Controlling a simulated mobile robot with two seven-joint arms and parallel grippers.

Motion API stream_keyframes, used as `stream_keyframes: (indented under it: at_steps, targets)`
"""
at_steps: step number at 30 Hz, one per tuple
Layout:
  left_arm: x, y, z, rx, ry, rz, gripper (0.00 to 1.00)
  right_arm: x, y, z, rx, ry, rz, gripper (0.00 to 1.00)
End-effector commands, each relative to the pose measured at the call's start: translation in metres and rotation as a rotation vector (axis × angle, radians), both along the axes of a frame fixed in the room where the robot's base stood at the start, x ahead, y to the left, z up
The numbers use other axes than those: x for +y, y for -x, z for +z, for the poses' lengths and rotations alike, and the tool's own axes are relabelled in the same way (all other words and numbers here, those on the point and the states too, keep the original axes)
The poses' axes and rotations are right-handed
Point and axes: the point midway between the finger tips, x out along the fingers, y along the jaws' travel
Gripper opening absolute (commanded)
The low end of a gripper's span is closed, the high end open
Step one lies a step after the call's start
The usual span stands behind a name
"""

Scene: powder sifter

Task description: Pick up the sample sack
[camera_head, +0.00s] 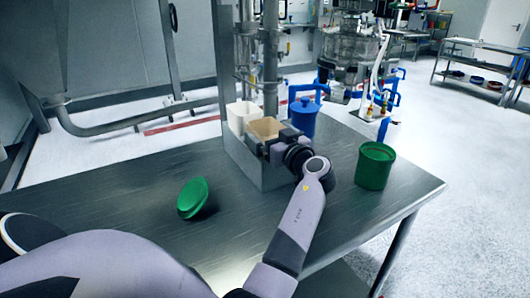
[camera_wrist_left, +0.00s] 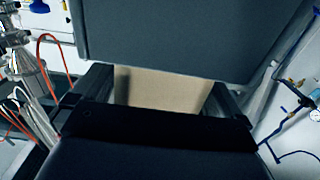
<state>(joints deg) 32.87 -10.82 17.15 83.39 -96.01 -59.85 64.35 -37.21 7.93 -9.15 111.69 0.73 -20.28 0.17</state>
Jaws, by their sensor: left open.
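The sample sack appears to be the tan, box-like thing (camera_head: 266,128) at the metal stand on the table, right of a white container. In the left wrist view a tan surface (camera_wrist_left: 165,88) shows between the two fingers. My left gripper (camera_head: 278,143) is open, at the near right side of the tan thing, with its fingers on either side of it. I cannot tell whether they touch it. The gripper and wrist hide part of the tan thing. My right gripper is not in view.
A metal stand (camera_head: 240,160) holds the white container (camera_head: 241,114). A blue container (camera_head: 302,120) stands behind the gripper. A green open container (camera_head: 374,168) stands at the right of the table (camera_head: 130,205). A green lid (camera_head: 192,197) lies tilted at the left, with bare tabletop around it.

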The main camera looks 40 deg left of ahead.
Motion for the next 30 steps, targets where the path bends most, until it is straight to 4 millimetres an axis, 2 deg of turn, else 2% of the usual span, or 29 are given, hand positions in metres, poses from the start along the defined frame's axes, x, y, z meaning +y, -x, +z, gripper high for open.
stream_keyframes:
  at_steps: [5,6,8,12,13,23,30]
  targets:
    - [0.0,0.0,0.0,0.0,0.0,0.0,1.0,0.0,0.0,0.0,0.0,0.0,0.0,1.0]
    - [0.0,0.0,0.0,0.0,0.0,0.0,0.94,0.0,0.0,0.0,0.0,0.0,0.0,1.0]
    - [0.0,0.0,0.0,0.0,0.0,0.0,0.74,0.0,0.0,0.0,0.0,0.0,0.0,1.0]
    - [0.0,0.0,0.0,0.0,0.0,0.0,0.28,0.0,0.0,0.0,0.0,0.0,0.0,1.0]
    - [0.0,0.0,0.001,-0.002,-0.002,0.0,0.24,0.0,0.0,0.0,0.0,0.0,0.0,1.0]
    - [0.0,0.0,0.005,-0.004,-0.002,0.0,0.24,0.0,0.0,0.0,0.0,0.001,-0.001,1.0]
    - [0.0,0.0,0.033,-0.009,-0.002,0.0,0.24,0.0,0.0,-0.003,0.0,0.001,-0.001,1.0]
